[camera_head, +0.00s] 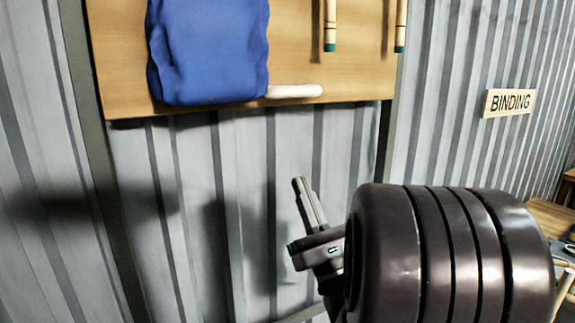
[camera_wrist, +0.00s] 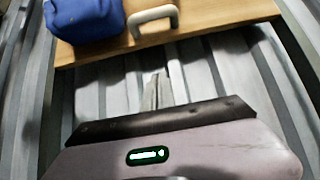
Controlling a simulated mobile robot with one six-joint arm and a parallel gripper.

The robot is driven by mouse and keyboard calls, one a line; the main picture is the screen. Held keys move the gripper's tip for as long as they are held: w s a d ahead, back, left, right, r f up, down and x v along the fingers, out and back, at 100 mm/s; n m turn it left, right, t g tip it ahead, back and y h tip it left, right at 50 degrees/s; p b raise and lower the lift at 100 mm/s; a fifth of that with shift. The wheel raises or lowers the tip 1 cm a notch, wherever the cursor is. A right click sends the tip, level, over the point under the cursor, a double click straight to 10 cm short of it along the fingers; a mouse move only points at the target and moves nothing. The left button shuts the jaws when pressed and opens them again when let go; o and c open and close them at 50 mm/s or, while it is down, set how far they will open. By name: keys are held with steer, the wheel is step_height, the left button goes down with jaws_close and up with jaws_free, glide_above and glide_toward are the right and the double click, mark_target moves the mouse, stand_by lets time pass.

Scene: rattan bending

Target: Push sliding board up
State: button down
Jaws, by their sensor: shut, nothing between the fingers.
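The wooden board (camera_head: 292,55) is mounted on the corrugated wall in the upper part of the head view. It also shows at the top of the wrist view (camera_wrist: 222,14). A white handle (camera_head: 294,91) sits at its lower edge and shows as a bracket in the wrist view (camera_wrist: 153,17). My gripper (camera_head: 299,182) is shut and empty, pointing up below the board. Its fingertips (camera_wrist: 156,77) are apart from the board and handle, with a gap of wall showing between. The top of the board is out of view.
A blue cloth bag (camera_head: 208,52) hangs on the board left of the handle. Two rods with green ends (camera_head: 330,46) hang at the board's right. The wall below the board is clear.

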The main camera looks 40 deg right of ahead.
mark_target(280, 105)
steer(key=w+r+p, duration=0.2)
steer(key=r, duration=0.1)
steer(key=w+d+r+p, duration=0.1)
steer(key=w+r+p, duration=0.1)
steer(key=r+p, duration=0.1)
steer(key=w+r+p, duration=0.2)
steer(key=r, duration=0.3)
steer(key=shift+w+d+r+p, duration=0.15)
steer(key=shift+w+d+p, duration=0.05)
steer(key=shift+d+p, duration=0.1)
steer(key=shift+w+d, duration=0.1)
